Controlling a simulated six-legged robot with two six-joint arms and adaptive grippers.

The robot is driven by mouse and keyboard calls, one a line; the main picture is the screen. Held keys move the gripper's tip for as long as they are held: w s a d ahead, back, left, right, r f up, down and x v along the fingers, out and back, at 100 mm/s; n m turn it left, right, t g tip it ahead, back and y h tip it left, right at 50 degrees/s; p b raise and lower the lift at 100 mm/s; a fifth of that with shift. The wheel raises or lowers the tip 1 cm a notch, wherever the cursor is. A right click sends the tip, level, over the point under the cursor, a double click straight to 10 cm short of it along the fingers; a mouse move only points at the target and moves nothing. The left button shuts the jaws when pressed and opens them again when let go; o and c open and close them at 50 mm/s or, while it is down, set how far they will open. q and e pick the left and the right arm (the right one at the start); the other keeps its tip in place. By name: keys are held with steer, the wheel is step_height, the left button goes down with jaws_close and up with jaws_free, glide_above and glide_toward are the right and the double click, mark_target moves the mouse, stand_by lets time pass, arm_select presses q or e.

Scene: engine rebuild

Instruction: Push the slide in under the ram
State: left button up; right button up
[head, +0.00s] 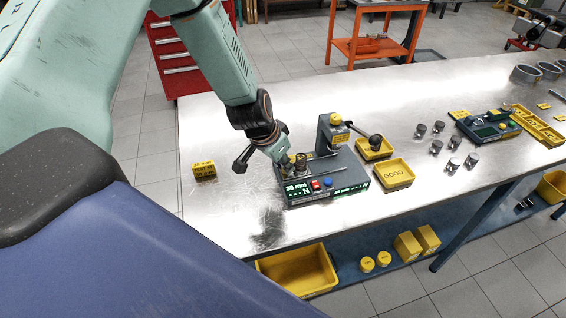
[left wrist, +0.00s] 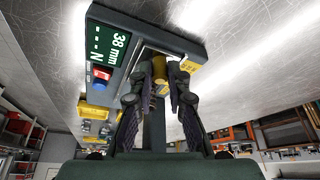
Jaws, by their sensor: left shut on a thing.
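A dark green tester (head: 328,185) stands on the metal bench, with a "38 mm N" display, a red button and a blue button on its front. Its ram post (head: 333,132) rises at the back with a yellow knob on top and a black-ended lever to the right. The slide (head: 318,170) lies on the tester's bed; a small coiled part (head: 301,162) stands at its left end. My left gripper (head: 284,158) is at that left end, shut on the slide; its fingers partly hide the grip. In the left wrist view the tester (left wrist: 150,25) lies beyond the fingers (left wrist: 158,92).
A yellow "GOOD" tray (head: 393,174) and another yellow tray (head: 374,149) sit right of the tester. Several metal cylinders (head: 437,147) stand farther right. Bare bench lies between that block and the tester.

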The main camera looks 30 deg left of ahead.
mark_target(305, 159)
arm_select(q)
jaws_close()
steer(key=shift+w+d+f+b, duration=0.1)
steer(key=shift+w+d+b, duration=0.1)
steer(key=shift+b, duration=0.2)
steer(key=w+d+b, duration=0.1)
steer(key=w+b, duration=0.1)
steer(key=w+d+b, duration=0.2)
steer(key=b, duration=0.1)
steer(key=shift+w+d+f, duration=0.1)
steer(key=shift+d, duration=0.15)
steer(key=shift+w+d+b, duration=0.5)
steer(key=shift+w+b, duration=0.1)
steer(key=shift+b, duration=0.25)
steer(key=shift+w+d+b, duration=0.55)
steer(key=shift+w+b, duration=0.05)
steer(key=shift+b, duration=0.05)
steer(key=shift+r, duration=0.2)
